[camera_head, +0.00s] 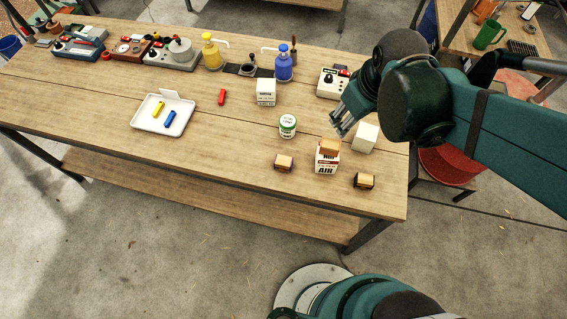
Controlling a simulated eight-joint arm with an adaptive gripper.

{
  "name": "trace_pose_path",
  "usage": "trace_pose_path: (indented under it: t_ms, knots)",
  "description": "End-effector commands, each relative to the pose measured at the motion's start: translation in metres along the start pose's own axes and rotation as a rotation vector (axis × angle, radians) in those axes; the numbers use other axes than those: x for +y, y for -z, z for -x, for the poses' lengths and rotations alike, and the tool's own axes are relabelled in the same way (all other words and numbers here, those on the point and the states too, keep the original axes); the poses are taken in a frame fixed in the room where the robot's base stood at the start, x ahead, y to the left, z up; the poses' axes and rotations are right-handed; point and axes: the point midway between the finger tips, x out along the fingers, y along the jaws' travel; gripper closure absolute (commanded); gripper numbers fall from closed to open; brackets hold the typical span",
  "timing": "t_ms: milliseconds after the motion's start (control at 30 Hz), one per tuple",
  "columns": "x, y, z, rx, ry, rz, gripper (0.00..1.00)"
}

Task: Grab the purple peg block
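No block that is clearly purple shows in the head view. Three small peg-shaped blocks do: a yellow one (158,109) and a blue one (170,118) in a white tray (146,124), and a red one (222,97) lying on the wooden table (235,133) to the right of the tray. My gripper (338,124) hangs over the right part of the table, angled down and left, near a white cube. Its fingertips look apart with nothing between them. It is well to the right of the red block and the tray.
Near my gripper stand a white cube (366,137), a green-white can (288,126), a white box (266,92), a lettered carton (327,161) and two small dark-sided blocks (284,163) (364,181). Pump bottles and devices line the back. The table's front left is clear.

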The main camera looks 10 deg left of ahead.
Motion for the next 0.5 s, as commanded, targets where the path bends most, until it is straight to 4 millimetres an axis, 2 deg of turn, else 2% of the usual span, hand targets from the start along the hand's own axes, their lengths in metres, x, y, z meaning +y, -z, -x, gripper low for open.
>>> trace_pose_path:
  t_ms: [133, 500]
  knots:
    - [-0.019, 0.015, -0.020, -0.029, 0.030, 0.101, 0.59]
    - [-0.071, 0.039, -0.068, -0.099, 0.104, 0.350, 0.59]
